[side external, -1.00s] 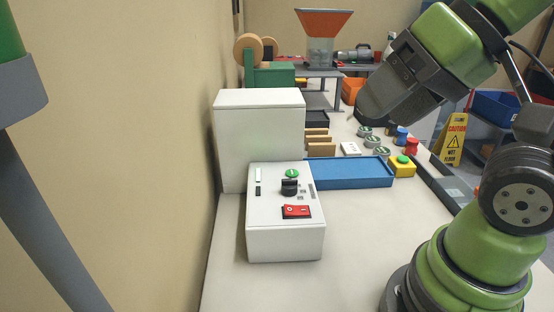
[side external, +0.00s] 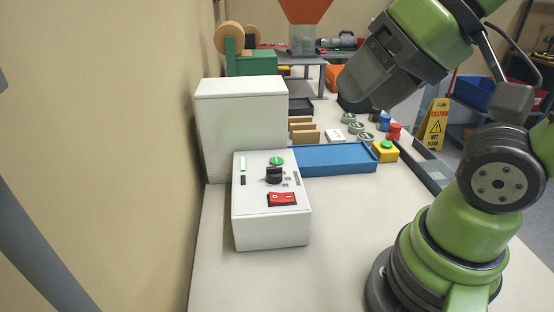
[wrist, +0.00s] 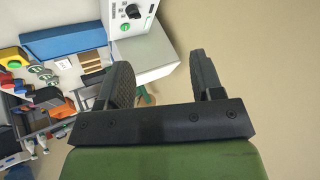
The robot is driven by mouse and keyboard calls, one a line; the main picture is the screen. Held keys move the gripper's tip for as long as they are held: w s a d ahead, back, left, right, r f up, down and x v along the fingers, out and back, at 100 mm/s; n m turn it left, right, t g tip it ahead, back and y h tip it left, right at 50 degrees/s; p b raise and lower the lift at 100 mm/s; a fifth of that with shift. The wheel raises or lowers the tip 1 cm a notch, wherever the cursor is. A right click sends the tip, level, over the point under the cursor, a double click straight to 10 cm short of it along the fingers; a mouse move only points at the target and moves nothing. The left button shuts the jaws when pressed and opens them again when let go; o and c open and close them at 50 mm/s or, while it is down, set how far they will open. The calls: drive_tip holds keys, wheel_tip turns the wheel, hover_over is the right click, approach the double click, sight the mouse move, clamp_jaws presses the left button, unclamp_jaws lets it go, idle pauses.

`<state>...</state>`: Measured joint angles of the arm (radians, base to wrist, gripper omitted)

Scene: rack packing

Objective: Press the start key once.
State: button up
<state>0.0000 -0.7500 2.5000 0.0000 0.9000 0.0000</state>
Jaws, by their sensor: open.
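A white control box (side external: 271,215) stands on the bench. Its sloped top carries a round green key (side external: 277,161), a black knob (side external: 274,175) and a red rocker switch (side external: 283,199). A separate yellow box (side external: 386,152) with a green button (side external: 386,144) stands beyond the right end of the blue tray. In the wrist view the green key (wrist: 125,27) and knob (wrist: 132,11) show at the top edge, beyond my fingers. My gripper (wrist: 161,68) is open and empty, with its fingers apart. In the side view it hangs up and to the right of the control box, touching nothing.
A tall white cabinet (side external: 242,130) stands right behind the control box, near the tan wall. A blue tray (side external: 335,160) lies to the right. Beyond it are brown blocks (side external: 305,137), round green-topped pieces and red and blue pieces. The bench front is clear.

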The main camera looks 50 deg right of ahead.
clamp_jaws()
idle(1.6)
